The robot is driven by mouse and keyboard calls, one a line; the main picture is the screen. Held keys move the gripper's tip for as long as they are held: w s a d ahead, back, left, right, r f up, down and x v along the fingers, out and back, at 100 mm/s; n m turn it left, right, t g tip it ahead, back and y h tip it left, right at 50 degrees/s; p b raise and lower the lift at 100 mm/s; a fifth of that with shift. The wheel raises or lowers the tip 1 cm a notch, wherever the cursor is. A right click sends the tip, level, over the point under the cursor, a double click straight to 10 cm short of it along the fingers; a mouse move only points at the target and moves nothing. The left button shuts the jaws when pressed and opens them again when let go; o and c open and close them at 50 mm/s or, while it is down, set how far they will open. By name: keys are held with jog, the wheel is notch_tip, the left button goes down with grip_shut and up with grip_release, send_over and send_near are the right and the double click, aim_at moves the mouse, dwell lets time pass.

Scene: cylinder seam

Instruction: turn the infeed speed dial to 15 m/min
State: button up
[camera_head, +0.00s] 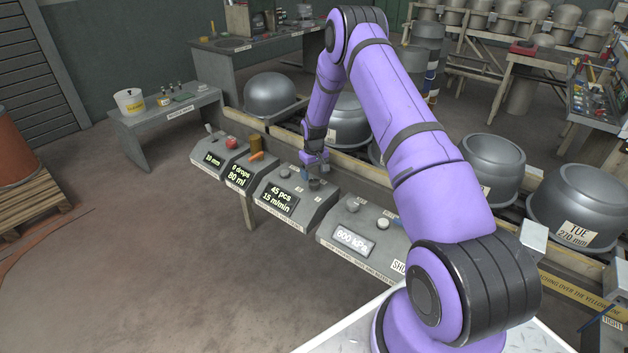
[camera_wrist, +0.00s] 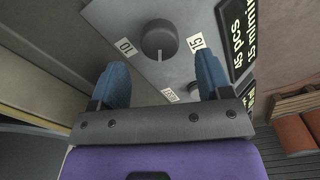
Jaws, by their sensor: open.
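The infeed speed dial (camera_wrist: 159,40) is a round dark grey knob on a grey panel, between a "10" label (camera_wrist: 125,47) and a "15" label (camera_wrist: 196,42). A small light mark shows on its lower side in the wrist view. My gripper (camera_wrist: 163,76) is open, its blue fingers apart and empty, with the dial just beyond the fingertips and not between them. In the head view my gripper (camera_head: 314,163) is over the right part of the panel. The panel's display (camera_head: 279,200) reads "45 pcs" and "15 m/min".
A third label (camera_wrist: 170,95) lies between the fingers in the wrist view, hard to read. Other consoles stand on both sides: a "600 kPa" one (camera_head: 347,240) to the right, others to the left. The floor in front is clear.

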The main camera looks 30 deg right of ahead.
aim_at(314, 181)
notch_tip(314, 181, up, 6)
jog(key=shift+r, duration=0.2)
dwell(0.5)
